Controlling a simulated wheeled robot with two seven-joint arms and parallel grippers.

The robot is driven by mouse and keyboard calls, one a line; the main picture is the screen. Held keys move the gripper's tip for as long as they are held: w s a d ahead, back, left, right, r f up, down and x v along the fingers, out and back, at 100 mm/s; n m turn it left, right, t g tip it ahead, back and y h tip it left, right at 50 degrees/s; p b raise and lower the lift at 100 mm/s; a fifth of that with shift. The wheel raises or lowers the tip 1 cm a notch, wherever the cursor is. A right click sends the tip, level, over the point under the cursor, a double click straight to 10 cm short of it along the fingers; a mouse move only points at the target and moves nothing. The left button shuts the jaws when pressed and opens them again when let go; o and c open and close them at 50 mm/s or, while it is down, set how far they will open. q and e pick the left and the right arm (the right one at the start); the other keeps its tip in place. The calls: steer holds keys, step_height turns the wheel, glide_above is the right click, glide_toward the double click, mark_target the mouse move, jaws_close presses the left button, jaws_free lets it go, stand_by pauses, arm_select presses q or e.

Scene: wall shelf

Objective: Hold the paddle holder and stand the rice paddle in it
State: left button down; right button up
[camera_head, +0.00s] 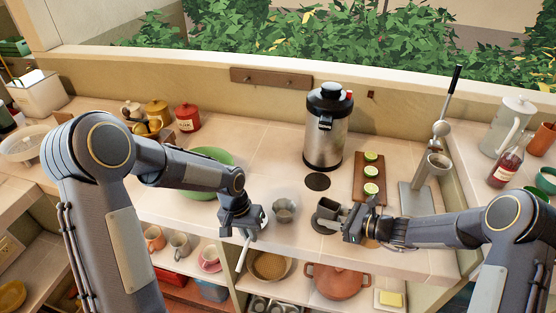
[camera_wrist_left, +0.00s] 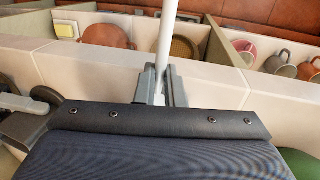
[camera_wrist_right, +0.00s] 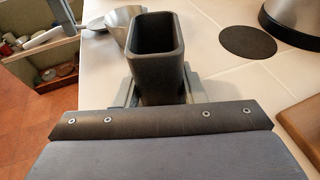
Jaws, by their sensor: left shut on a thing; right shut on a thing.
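The rice paddle (camera_head: 242,254) shows as a thin white shaft, and my left gripper (camera_head: 248,229) is shut on it. In the head view the shaft slants down past the counter's front edge. The left wrist view shows the white shaft (camera_wrist_left: 166,45) between the two fingers (camera_wrist_left: 161,88). The paddle holder (camera_wrist_right: 157,80) is a dark grey, open-topped rectangular cup. My right gripper (camera_wrist_right: 160,97) is shut on it, with a finger on each side. Its opening faces up and looks empty. In the head view the holder (camera_head: 328,212) is right of the paddle, apart from it.
A small metal cup (camera_head: 284,210) stands between the grippers. Behind are a dark round mat (camera_head: 317,181), a steel airpot (camera_head: 323,140) and a wooden board (camera_head: 359,192) with lime slices. A green bowl (camera_head: 212,157) is behind my left arm. Shelves with dishes lie below the counter.

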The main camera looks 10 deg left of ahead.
arm_select(q)
steer(key=w+d+r+t, duration=0.1)
steer(key=d, duration=0.1)
steer(key=w+d+r+m+t, duration=0.1)
steer(key=w+d+r+t, duration=0.1)
steer(key=d, duration=0.1)
steer(key=w+d+r+m+t, duration=0.1)
steer(key=d+r, duration=0.1)
steer(key=shift+w+d+t+h, duration=0.15)
steer(key=shift+d+t+h, duration=0.15)
steer(key=shift+h, duration=0.1)
steer(key=w+d+r+m+t+h, duration=0.25)
steer(key=d+r+t, duration=0.35)
steer(key=r, duration=0.3)
steer(key=w+d+r+m+t+h, duration=0.1)
steer(key=w+d+r+t+h, duration=0.15)
steer(key=d+r+t, duration=0.45)
step_height(320, 180, down, 10)
steer(key=a+g, duration=0.1)
steer(key=shift+s+a+g, duration=0.15)
steer(key=shift+a+g, duration=0.15)
steer(key=shift+n, duration=0.25)
